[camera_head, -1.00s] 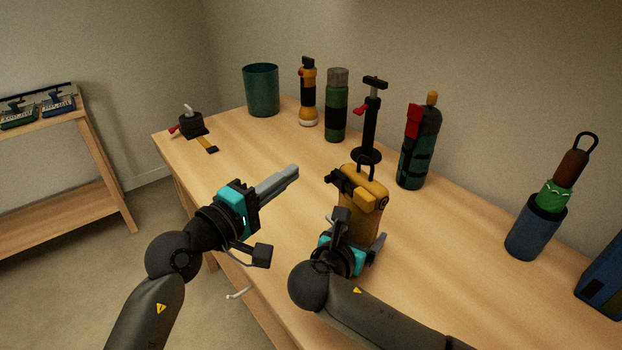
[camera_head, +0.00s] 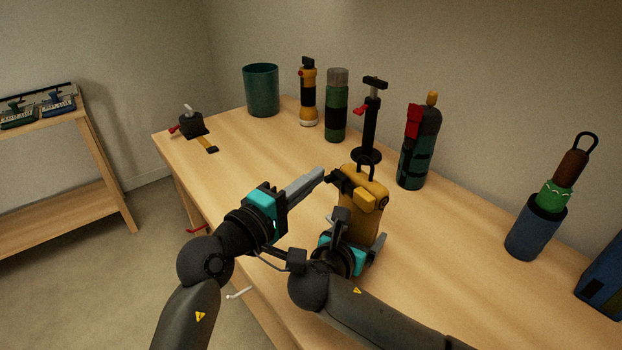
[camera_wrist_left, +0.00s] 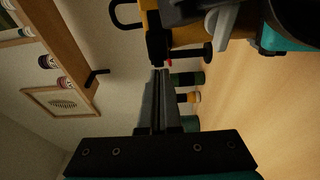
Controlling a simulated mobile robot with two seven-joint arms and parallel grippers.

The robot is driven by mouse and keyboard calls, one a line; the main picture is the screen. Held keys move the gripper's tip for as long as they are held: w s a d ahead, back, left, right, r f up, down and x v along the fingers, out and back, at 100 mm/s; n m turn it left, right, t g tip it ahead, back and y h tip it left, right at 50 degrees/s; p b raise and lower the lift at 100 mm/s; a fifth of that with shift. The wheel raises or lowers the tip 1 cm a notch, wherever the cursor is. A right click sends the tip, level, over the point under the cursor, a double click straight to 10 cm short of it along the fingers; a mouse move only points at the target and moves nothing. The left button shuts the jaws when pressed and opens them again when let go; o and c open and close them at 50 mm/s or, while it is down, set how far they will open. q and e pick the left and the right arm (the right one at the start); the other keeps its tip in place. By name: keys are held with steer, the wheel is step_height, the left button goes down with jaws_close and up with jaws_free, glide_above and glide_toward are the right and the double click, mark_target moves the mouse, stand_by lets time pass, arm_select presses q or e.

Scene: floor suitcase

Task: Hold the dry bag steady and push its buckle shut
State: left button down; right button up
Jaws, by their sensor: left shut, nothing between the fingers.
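The yellow dry bag (camera_head: 372,192) stands upright on the table, with a black loop on top. Its black buckle (camera_head: 337,179) sticks out at the upper left. In the left wrist view the bag (camera_wrist_left: 183,36) is at the top, with black buckle parts (camera_wrist_left: 157,48) just beyond my fingertips. My left gripper (camera_head: 321,173) is shut and empty, its tips close to the buckle's left end; I cannot tell whether they touch. My right gripper (camera_head: 370,252) is low at the bag, its fingers along the sides and seemingly closed on it, though partly hidden.
Behind the bag stand a black pump-like tool (camera_head: 370,125), a dark green bottle (camera_head: 415,150), a green flask (camera_head: 337,105), a flashlight (camera_head: 308,92) and a green cup (camera_head: 261,90). A blue holder (camera_head: 535,228) is at right. The table's left middle is clear.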

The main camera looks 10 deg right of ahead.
arm_select(q)
steer(key=shift+s+d, duration=0.25)
steer(key=shift+s, duration=0.4)
steer(key=shift+s+d, duration=0.2)
steer(key=shift+s, duration=0.45)
steer(key=shift+w+a, duration=0.1)
steer(key=shift+w, duration=0.3)
steer(key=s+a, duration=0.3)
steer(key=a, duration=0.6)
steer(key=shift+s, duration=0.1)
arm_select(e)
steer(key=o, duration=1.5)
steer(key=shift+c, duration=0.2)
